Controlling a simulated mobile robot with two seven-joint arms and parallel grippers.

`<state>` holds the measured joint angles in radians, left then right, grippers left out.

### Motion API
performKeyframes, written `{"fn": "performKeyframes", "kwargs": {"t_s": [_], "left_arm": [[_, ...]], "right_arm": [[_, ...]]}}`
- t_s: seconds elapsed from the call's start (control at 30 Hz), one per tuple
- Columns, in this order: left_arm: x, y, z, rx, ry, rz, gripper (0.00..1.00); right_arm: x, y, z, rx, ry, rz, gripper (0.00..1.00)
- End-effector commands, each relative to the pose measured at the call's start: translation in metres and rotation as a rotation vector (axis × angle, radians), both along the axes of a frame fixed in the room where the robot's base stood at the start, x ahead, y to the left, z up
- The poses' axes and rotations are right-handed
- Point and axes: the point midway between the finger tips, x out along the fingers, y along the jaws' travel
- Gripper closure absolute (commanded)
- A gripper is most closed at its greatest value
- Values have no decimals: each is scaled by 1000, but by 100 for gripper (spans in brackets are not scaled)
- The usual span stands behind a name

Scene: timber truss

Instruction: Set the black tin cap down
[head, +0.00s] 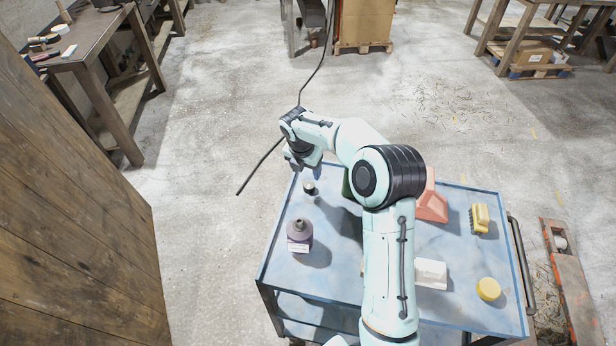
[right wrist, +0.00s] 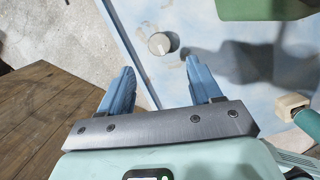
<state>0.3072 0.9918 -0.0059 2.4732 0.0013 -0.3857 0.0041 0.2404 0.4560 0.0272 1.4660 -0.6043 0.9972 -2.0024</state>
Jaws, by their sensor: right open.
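A small round piece (head: 309,187), dark with a pale part, stands near the far left corner of the blue table top. It looks like the tin cap, but it is too small to be sure. In the right wrist view it is a short round thing (right wrist: 159,43) with a pale grey face, on the table just beyond the fingertips. My right gripper (head: 302,163) is above the table's far left edge, near this piece. Its two blue fingers (right wrist: 160,72) are spread apart with nothing between them. My left gripper is out of view.
The blue table (head: 330,285) also holds a dark bottle (head: 300,232) with a label, a salmon-coloured object (head: 432,206), a yellow brush (head: 479,219), a white block (head: 431,274) and a yellow round item (head: 488,289). A green object (right wrist: 262,9) is close to the gripper. A wooden surface (head: 70,210) borders the left.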

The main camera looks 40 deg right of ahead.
Motion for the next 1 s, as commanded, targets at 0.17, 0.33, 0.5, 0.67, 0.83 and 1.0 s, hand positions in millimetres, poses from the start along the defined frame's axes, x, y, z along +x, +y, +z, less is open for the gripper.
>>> {"fn": "performKeyframes", "kwargs": {"t_s": [0.17, 0.33, 0.5, 0.67, 0.83, 1.0], "left_arm": [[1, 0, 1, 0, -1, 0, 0], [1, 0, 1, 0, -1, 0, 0], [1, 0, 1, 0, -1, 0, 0], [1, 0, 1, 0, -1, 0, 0], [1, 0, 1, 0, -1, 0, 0], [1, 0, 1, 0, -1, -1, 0]], "right_arm": [[-2, 4, 26, -1, -2, -1, 36], [-3, 6, 34, 0, 0, 0, 36], [-4, 7, 34, 0, 1, 0, 36], [-3, 6, 34, 0, 0, 0, 36], [-3, 6, 34, 0, 0, 0, 36], [-3, 7, 34, 0, 0, 0, 36]]}}
